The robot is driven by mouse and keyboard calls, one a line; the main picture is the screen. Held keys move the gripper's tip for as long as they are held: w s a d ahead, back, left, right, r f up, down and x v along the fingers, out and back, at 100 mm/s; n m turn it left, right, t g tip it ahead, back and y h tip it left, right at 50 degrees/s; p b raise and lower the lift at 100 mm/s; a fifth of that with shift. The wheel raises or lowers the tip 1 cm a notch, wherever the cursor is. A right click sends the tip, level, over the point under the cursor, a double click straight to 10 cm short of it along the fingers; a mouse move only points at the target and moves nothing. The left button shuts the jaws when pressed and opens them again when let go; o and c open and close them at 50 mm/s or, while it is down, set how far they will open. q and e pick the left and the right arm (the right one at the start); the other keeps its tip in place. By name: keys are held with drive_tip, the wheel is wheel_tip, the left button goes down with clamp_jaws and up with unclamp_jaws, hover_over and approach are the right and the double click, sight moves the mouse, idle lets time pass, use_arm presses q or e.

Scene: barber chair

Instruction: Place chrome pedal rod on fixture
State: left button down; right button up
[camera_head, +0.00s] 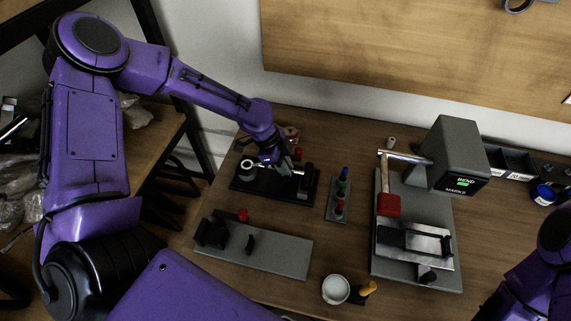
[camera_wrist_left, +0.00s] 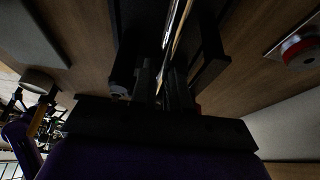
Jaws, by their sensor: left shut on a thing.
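My left gripper (camera_head: 283,168) is at the black holder (camera_head: 262,187) at the back left of the table. It is shut on the chrome pedal rod (camera_head: 256,163), which has a ring-like left end and lies about level, above or on the holder. I cannot tell whether the rod touches it. In the left wrist view the shiny rod (camera_wrist_left: 174,38) runs away between the fingers (camera_wrist_left: 165,88), over dark holder parts. A grey fixture plate (camera_head: 275,254) with black uprights and a red knob lies in front of the holder. My right gripper is out of view.
A small stand (camera_head: 339,201) with coloured pieces is right of the holder. A grey press (camera_head: 455,155) with a red-gripped lever stands farther right. A white cup (camera_head: 336,290) is near the front.

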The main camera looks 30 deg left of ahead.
use_arm(q)
drive_tip(key=shift+f, duration=0.2)
drive_tip(key=c, duration=1.4)
unclamp_jaws()
drive_tip(key=b+v, duration=0.1)
drive_tip(key=v, duration=1.1)
